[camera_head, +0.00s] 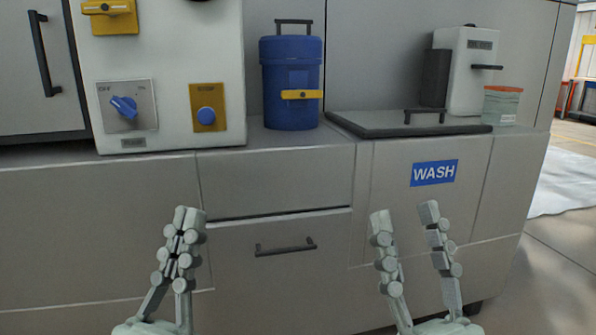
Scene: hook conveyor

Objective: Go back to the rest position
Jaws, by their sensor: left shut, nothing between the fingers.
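My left gripper (189,214) is at the lower left of the head view, pointing up, with its two fingers together and nothing between them. My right gripper (404,211) is at the lower middle right, with its fingers spread apart and nothing between them. Both stand in front of the grey cabinet (100,230), below the countertop in the picture, and neither appears to hold anything.
On the counter stand a white machine (180,50) with a blue knob (124,106), a blue canister (291,80), a dark lid with a handle (400,127), a white dispenser (478,70) and a small tub (502,105). A drawer handle (286,247) and a WASH label (434,172) are on the cabinet front. Open floor lies right.

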